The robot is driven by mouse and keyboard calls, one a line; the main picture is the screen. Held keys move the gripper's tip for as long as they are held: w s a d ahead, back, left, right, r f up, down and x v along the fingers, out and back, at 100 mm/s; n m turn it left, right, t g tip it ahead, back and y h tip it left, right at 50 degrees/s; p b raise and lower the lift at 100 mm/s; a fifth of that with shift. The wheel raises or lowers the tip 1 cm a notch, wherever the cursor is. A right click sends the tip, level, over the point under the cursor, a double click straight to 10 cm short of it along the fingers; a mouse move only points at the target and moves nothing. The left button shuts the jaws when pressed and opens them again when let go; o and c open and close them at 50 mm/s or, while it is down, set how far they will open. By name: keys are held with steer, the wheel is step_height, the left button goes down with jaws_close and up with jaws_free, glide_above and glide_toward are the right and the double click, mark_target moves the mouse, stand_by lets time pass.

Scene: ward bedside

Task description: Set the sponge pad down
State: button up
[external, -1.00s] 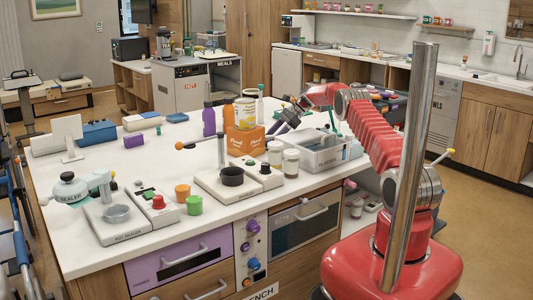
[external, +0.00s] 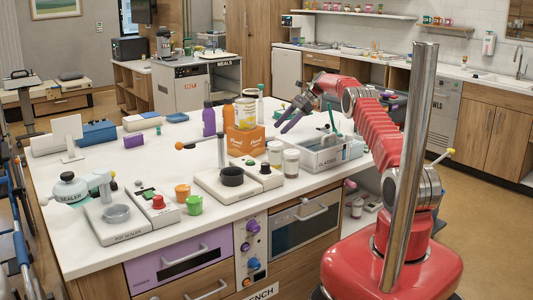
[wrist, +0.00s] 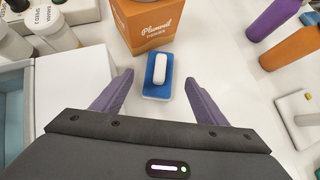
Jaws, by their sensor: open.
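A blue pad with a white top, which looks like the sponge pad (wrist: 158,88), lies flat on the white counter in the wrist view, just in front of an orange box (wrist: 148,22). My gripper (wrist: 157,82) is open, with its purple fingers spread to the left and right of the pad and a clear gap on both sides. In the external view my gripper (external: 281,122) hangs over the counter behind the jars and right of the orange box (external: 244,139). I cannot make out the pad there.
White-lidded jars (external: 291,162) and a grey-white bin (external: 326,158) stand near the gripper. Purple (wrist: 280,20) and orange (wrist: 290,48) bottles stand at right in the wrist view. Counter between the pad and these bottles is clear.

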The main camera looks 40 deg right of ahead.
steer(key=shift+v, duration=2.1)
